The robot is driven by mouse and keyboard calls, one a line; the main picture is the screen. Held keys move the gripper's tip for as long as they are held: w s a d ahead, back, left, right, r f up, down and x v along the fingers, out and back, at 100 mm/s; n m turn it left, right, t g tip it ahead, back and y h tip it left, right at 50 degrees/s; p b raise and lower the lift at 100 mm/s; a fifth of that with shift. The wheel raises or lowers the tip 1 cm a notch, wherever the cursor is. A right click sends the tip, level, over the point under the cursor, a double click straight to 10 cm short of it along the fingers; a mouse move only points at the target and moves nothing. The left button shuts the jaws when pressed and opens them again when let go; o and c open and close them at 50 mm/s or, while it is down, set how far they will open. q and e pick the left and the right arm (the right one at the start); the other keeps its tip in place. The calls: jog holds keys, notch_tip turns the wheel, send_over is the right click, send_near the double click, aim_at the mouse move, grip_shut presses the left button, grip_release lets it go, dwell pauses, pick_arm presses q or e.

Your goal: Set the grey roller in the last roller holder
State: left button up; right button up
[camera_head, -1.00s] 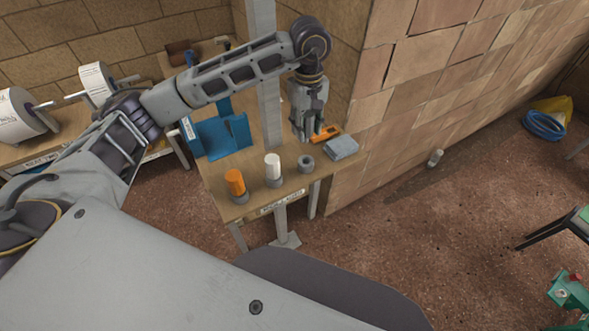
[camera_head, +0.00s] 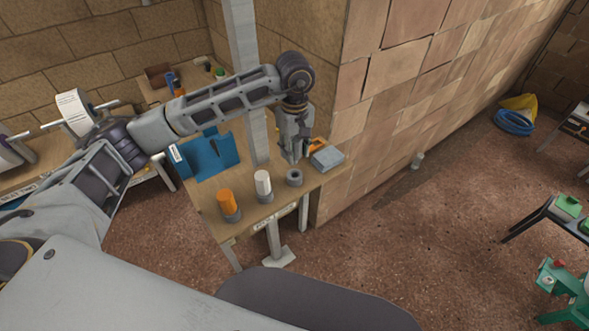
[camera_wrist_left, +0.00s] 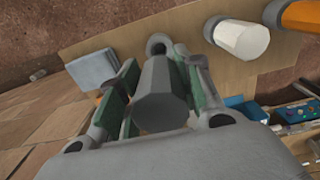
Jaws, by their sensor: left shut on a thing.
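My left gripper (camera_head: 293,153) hangs fingers-down over the small table, just behind the last roller holder. In the left wrist view its fingers are shut on the grey roller (camera_wrist_left: 161,92), which has a flat faceted end. The roller is not clearly made out in the head view. The last roller holder (camera_head: 294,178) is a grey ring and stands empty; it shows partly behind the roller in the left wrist view (camera_wrist_left: 158,42). The white roller (camera_head: 263,182) and the orange roller (camera_head: 228,200) stand upright in holders to its left. My right gripper is not in view.
A grey block (camera_head: 327,158) and an orange tool (camera_head: 316,145) lie close to my left gripper's right. A blue stand (camera_head: 208,155) and a post (camera_head: 246,80) are to the left. A brick wall (camera_head: 420,90) borders the table. A small grey cylinder (camera_head: 417,160) is on the floor.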

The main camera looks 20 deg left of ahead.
aim_at(295, 164)
pick_arm(q)
notch_tip(295, 164, down, 3)
jog(key=shift+f+p, duration=0.15)
jog(key=shift+p, duration=0.2)
jog(key=shift+f, duration=0.3)
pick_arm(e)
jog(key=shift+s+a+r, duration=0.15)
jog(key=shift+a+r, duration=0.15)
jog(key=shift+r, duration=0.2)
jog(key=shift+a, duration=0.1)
pick_arm(q)
jog(key=shift+f, duration=0.15)
notch_tip(295, 164, down, 2)
jog(key=shift+f+p, duration=0.1)
jog(key=shift+p, duration=0.3)
jog(key=shift+f, duration=0.65)
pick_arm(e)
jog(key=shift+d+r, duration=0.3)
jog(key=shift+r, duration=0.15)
